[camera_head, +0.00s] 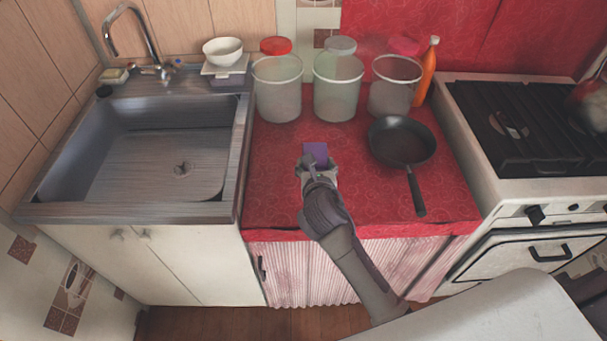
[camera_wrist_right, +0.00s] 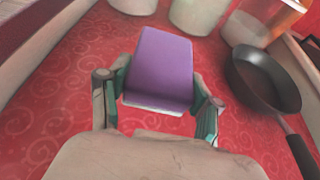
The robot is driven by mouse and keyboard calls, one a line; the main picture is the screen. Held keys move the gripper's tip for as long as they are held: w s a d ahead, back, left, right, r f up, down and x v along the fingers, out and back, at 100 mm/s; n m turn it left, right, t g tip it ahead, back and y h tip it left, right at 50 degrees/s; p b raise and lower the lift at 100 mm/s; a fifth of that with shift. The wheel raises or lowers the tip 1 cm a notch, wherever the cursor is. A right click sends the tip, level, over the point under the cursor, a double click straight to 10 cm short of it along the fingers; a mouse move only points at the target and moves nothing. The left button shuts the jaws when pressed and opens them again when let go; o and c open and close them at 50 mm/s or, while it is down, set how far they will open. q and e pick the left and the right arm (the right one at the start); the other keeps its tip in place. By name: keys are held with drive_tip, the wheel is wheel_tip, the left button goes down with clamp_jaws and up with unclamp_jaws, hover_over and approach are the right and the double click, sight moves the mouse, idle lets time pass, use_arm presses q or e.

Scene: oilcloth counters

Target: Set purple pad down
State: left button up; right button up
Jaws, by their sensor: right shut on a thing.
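The purple pad (camera_head: 315,152) is a small block with a pale underside, held over the red oilcloth counter (camera_head: 275,190). My right gripper (camera_head: 316,164) is shut on it, with one finger on each side. In the right wrist view the pad (camera_wrist_right: 160,66) sits between the two fingers of the gripper (camera_wrist_right: 160,92). I cannot tell whether the pad touches the cloth below it. My left gripper is not in view.
A black frying pan (camera_head: 402,140) lies to the right of the pad. Clear containers (camera_head: 338,90) stand behind it, with an orange bottle (camera_head: 427,70) at the right. A sink (camera_head: 140,150) is on the left, a stove (camera_head: 530,125) on the right. Cloth left of the pad is bare.

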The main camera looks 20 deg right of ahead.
sight(299, 185)
drive_tip(key=w+a+f, duration=0.2)
drive_tip(key=a, duration=0.1)
drive_tip(key=shift+w+a+f+b, duration=0.25)
drive_tip(key=shift+w+f+b, duration=0.05)
drive_tip(key=shift+f+b, duration=0.1)
wheel_tip(299, 185, down, 4)
drive_tip(key=shift+r+b, duration=0.25)
drive_tip(key=shift+b, duration=0.15)
drive_tip(key=shift+f, duration=0.15)
drive_tip(key=shift+f, duration=0.15)
drive_tip(key=o, duration=0.8)
drive_tip(key=shift+r, duration=0.2)
drive_tip(key=p+v, duration=0.1)
drive_tip(key=v, duration=1.1)
drive_tip(key=shift+f, duration=0.15)
